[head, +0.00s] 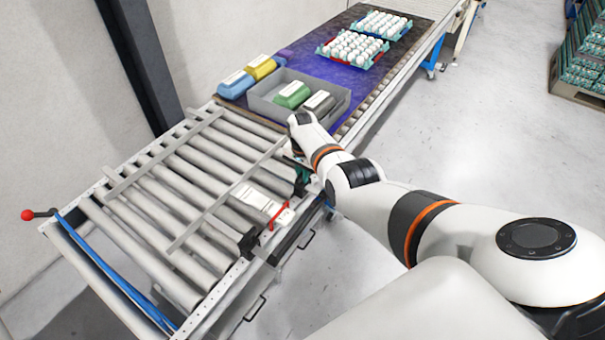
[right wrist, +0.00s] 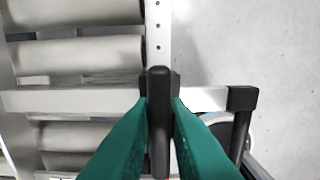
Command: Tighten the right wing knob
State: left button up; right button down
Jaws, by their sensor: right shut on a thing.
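The black wing knob (right wrist: 159,135) is upright between my green fingers in the right wrist view, at the end of a pale crossbar beside the perforated side rail. My right gripper (right wrist: 160,108) is shut on it, one finger on each side. In the head view my right gripper (head: 303,170) is at the roller conveyor's right edge, and my arm and hand partly hide the knob there. A second black clamp (head: 247,243) stands nearer along the same edge, apart from the gripper. My left gripper is not in view.
The roller conveyor (head: 165,190) carries two slanted guide bars.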

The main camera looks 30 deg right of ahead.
jog(key=c, duration=1.4)
grip_release()
jog(key=shift+r+p, duration=0.3)
jog(key=shift+r, duration=0.15)
notch_tip(320, 180, up, 3)
jog(key=shift+f+p, duration=0.1)
jog(key=shift+p, duration=0.7)
notch_tip(320, 180, up, 8)
